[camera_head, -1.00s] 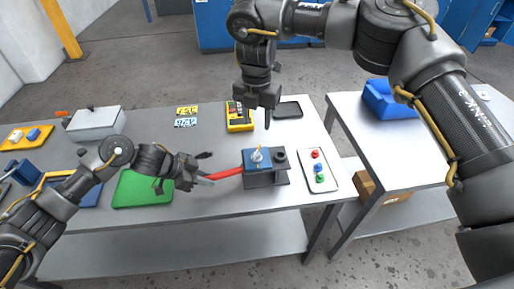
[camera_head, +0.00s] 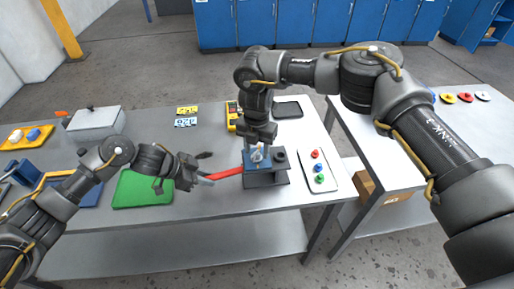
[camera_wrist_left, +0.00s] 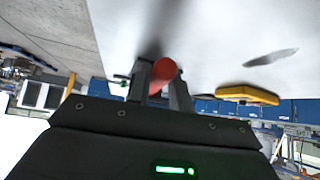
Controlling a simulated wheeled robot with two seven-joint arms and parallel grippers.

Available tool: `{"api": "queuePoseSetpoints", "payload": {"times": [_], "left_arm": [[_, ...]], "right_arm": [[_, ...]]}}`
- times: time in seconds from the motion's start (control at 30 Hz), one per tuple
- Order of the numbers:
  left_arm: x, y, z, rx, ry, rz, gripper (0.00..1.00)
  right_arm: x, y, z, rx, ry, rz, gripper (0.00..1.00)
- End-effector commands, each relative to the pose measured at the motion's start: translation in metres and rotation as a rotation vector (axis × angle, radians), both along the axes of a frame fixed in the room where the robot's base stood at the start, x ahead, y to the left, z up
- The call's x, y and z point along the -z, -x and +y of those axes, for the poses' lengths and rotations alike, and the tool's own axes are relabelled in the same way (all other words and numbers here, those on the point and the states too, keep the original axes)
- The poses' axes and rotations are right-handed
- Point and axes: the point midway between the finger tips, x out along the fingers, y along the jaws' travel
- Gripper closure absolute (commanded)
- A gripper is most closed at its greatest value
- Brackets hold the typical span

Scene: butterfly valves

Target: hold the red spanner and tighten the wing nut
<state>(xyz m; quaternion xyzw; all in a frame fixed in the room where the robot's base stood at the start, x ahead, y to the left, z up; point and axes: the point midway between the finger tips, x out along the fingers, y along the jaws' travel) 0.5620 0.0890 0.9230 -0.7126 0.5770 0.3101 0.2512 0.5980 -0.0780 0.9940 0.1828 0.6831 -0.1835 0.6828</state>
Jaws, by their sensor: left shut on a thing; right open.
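The red spanner (camera_head: 229,172) runs from my left gripper to the blue-topped block on the grey fixture (camera_head: 266,179). My left gripper (camera_head: 207,177) is shut on its near end; in the left wrist view the red handle (camera_wrist_left: 163,72) sits between the fingers. The pale wing nut (camera_head: 257,156) stands on top of the block. My right gripper (camera_head: 259,146) points down right over the wing nut, open, its fingers close to it. Whether the fingers touch the nut cannot be told. The spanner's far end is hidden at the block.
A white tray with red, blue and green knobs (camera_head: 318,170) lies right of the fixture. A green mat (camera_head: 143,190) lies left. A yellow meter (camera_head: 232,115) and a dark tray (camera_head: 287,110) are behind. A gap separates this table from the right one.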

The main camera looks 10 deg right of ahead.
Motion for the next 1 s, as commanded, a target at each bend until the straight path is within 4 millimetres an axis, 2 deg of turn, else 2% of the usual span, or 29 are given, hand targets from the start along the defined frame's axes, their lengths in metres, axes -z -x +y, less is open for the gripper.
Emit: {"api": "queuePoseSetpoints", "payload": {"times": [0.2,0.53,0.77,1.0], "left_arm": [[0.0006,0.0001,0.0004,-0.001,-0.001,0.001,1.00],[0.0006,0.0002,0.0003,-0.001,-0.001,0.001,1.00],[0.0006,0.0002,0.0003,-0.001,-0.001,0.001,1.00],[0.0007,0.0002,0.0003,-0.001,-0.001,0.001,1.00]], "right_arm": [[0.0001,0.0000,0.0002,0.000,0.000,0.000,0.57],[-0.0001,0.0000,0.0002,0.000,0.000,0.000,1.00],[-0.0001,0.0000,0.0004,0.019,-0.001,-0.001,1.00],[-0.0002,0.0000,0.0007,0.126,-0.002,0.000,1.00]]}}
